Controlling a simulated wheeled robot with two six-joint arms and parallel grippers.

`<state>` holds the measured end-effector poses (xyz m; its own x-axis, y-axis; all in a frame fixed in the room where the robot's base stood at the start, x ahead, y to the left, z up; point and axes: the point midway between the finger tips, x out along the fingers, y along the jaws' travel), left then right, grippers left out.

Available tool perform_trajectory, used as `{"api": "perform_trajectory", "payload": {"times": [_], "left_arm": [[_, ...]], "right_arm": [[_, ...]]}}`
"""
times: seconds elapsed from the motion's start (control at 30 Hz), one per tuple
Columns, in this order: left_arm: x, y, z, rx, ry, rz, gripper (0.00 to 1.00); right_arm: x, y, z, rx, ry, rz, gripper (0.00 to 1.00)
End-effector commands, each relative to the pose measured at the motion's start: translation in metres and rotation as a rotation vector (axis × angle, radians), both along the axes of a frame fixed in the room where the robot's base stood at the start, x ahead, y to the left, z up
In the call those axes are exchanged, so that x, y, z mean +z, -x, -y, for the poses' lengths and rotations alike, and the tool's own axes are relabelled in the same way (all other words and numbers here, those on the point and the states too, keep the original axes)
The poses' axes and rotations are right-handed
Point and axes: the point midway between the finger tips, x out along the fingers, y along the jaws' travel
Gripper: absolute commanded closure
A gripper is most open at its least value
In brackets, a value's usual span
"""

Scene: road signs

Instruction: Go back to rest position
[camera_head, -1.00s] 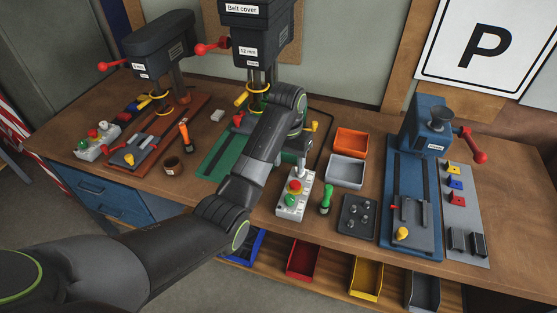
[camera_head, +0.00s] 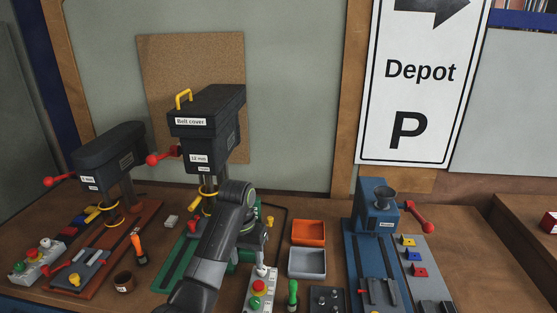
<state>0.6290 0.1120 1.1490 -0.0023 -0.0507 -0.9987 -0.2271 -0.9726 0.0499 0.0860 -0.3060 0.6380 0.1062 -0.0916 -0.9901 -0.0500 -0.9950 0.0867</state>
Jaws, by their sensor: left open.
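My left arm comes in from the bottom of the picture and reaches to the middle drill press (camera_head: 202,125). My left gripper (camera_head: 252,238) hangs beyond the wrist, low in front of this press and above its green base (camera_head: 178,272). It is open, and I see nothing held in it. The arm hides part of the gripper and part of the press's column and table. My right gripper is not in view.
A smaller drill press (camera_head: 108,150) stands left. A control box (camera_head: 260,290) with red and green buttons, an orange bin (camera_head: 308,232), a grey bin (camera_head: 307,262) and a blue machine (camera_head: 375,205) stand right of the arm. A Depot sign (camera_head: 420,70) stands behind.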

Motion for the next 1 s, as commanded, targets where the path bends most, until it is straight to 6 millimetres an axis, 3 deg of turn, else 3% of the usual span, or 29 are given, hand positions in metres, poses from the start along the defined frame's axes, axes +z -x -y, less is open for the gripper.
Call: {"api": "perform_trajectory", "payload": {"times": [0.17, 0.37, 0.6, 0.8, 1.0], "left_arm": [[-0.047, 0.027, -0.028, 0.048, 0.015, 0.027, 0.48], [-0.096, 0.075, -0.066, 0.114, 0.017, 0.083, 0.48], [-0.138, 0.152, -0.112, 0.189, -0.005, 0.152, 0.48], [-0.152, 0.229, -0.146, 0.238, -0.044, 0.211, 0.48], [-0.144, 0.301, -0.17, 0.269, -0.091, 0.267, 0.48]], "right_arm": [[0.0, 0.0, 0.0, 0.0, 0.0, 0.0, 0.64], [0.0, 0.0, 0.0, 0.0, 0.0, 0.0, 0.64], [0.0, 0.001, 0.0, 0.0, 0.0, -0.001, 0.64], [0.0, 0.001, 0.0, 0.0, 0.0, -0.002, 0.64], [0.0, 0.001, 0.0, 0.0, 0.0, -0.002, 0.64]]}}
